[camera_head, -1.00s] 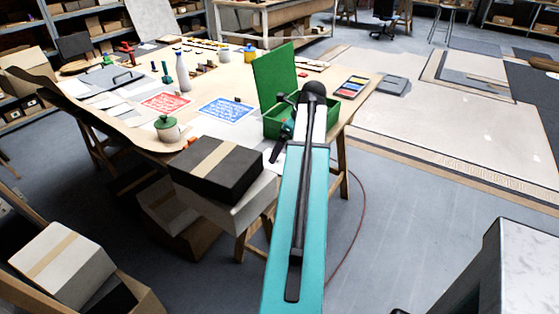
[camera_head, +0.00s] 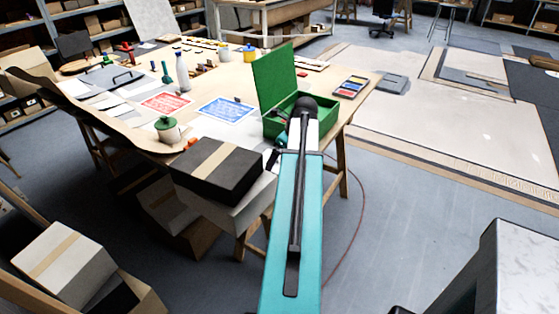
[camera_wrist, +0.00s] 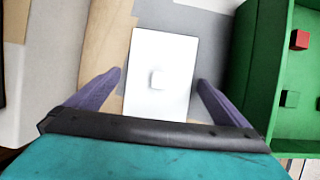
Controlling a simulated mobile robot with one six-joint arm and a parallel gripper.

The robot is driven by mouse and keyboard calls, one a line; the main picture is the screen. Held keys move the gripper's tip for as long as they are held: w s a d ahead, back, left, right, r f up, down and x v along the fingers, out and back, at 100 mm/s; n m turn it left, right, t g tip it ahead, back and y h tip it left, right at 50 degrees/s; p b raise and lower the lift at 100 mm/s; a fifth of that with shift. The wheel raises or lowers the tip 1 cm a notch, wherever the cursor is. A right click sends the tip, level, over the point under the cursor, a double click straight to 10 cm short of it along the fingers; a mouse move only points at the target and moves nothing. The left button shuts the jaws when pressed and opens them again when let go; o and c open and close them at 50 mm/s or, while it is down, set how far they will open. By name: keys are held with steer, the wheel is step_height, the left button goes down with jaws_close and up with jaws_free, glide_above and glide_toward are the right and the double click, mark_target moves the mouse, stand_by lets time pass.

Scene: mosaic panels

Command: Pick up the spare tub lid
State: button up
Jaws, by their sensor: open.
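A white rectangular lid (camera_wrist: 155,105) with a small square knob on top lies flat in the middle of the wrist view. It rests on the worktable, over pale wood and a grey patch. My gripper (camera_wrist: 161,79) is open and empty, with one purple finger to the left of the lid and one to the right. Gaps show between the fingers and the lid, and its near edge is hidden behind my gripper's body. In the head view my arm covers most of the gripper, and I cannot make out the lid there.
The open green box (camera_head: 270,124) stands close on the right, its lid raised; it also shows in the wrist view (camera_wrist: 239,65), with a red cube (camera_wrist: 300,40) inside. A black box (camera_head: 213,176) is at the table's near edge. A lidded pot (camera_head: 168,134) stands left.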

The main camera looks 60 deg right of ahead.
stand_by(0.5)
steer(key=c, duration=0.9)
steer(key=shift+r, duration=0.15)
steer(key=shift+c, duration=0.2)
steer(key=shift+r+b, duration=0.5)
steer(key=shift+r, duration=0.6)
steer(key=s+d+r+b, duration=0.1)
steer(key=s, duration=0.7)
steer(key=s+d+r+b, duration=0.1)
steer(key=s+b, duration=0.1)
steer(key=s, duration=0.5)
steer(key=shift+s+d+r, duration=0.25)
steer(key=shift+s, duration=0.15)
